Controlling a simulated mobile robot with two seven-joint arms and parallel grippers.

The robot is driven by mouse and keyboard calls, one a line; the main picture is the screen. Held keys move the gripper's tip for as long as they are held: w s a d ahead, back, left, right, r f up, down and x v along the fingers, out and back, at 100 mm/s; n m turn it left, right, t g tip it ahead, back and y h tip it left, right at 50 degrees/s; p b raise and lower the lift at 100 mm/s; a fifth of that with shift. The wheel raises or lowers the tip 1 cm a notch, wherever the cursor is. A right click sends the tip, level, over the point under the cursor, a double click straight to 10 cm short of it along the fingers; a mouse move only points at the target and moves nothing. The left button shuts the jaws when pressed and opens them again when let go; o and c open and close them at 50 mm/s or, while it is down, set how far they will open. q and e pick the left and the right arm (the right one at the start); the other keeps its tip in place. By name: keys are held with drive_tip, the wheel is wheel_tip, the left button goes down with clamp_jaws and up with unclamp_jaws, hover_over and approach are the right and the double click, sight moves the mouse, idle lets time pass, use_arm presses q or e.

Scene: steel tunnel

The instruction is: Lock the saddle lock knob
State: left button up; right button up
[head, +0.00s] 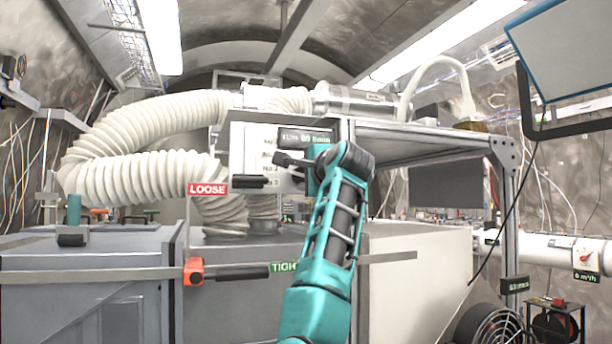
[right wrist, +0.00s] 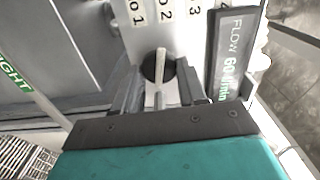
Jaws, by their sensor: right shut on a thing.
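My right gripper (head: 292,166) is at the white panel (head: 248,150) in the middle of the head view. In the right wrist view the gripper (right wrist: 160,95) has a pale grey lever (right wrist: 161,75) between its fingers and is shut on it. The lever stands on a dark round knob on the numbered panel. An orange-red clamp (head: 194,271) sits on a metal rail at the lower left, beside a black bar handle (head: 243,273). I cannot tell which of these is the saddle lock knob. My left gripper is not in view.
A FLOW display (right wrist: 228,60) stands right beside the gripper. Grey cabinets (head: 80,262), white ribbed hoses (head: 150,115) and a metal frame (head: 508,200) surround the panel.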

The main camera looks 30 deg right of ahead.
idle(0.5)
drive_tip(key=o, duration=1.1)
drive_tip(key=shift+c, duration=0.2)
drive_tip(key=b+v, duration=0.3)
drive_tip(key=v, duration=1)
drive_tip(key=shift+w, duration=0.1)
